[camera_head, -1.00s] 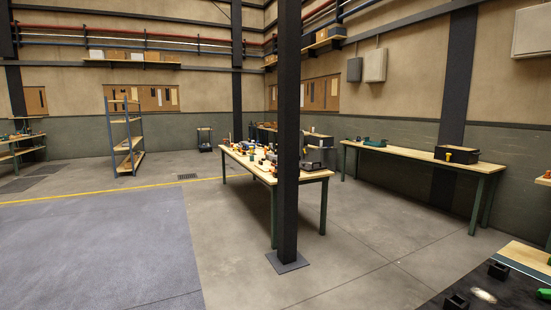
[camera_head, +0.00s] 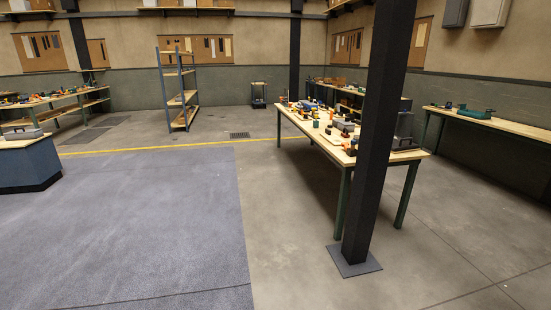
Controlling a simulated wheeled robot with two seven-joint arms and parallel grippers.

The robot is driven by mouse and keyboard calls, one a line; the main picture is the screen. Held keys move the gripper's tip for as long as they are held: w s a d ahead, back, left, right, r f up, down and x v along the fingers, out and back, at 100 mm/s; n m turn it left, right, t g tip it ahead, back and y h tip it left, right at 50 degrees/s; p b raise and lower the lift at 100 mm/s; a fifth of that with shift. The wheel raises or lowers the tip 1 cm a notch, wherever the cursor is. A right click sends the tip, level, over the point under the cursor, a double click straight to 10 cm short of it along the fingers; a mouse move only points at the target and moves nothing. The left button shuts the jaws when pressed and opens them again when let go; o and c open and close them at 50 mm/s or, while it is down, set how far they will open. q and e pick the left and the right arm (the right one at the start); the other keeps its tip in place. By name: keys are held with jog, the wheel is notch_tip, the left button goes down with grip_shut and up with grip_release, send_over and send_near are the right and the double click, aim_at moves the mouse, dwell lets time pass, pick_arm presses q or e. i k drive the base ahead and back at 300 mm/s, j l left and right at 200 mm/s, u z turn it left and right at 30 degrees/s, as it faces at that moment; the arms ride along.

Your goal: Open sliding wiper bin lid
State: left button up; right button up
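I cannot make out a wiper bin or its sliding lid in this view. Small mixed objects (camera_head: 318,115) lie on the middle workbench (camera_head: 408,157), too small to tell apart. A dark box-like item on that bench is partly hidden behind the column. Neither of my grippers is in view.
A dark steel column (camera_head: 371,150) with a floor plate (camera_head: 353,261) stands right of centre, before the workbench. A blue-grey counter (camera_head: 28,166) is at the left edge. A shelf rack (camera_head: 180,90) stands at the back. The blue-grey floor area (camera_head: 140,220) is clear.

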aim_at(347, 121)
jog(key=i, duration=3.2)
jog(key=i+j+z, duration=0.1)
jog(key=i+z, duration=0.25)
jog(key=i, duration=0.2)
jog(key=i+j+z, duration=0.3)
jog(key=i, duration=0.25)
jog(key=i+j+z, duration=0.35)
jog(key=i, duration=0.15)
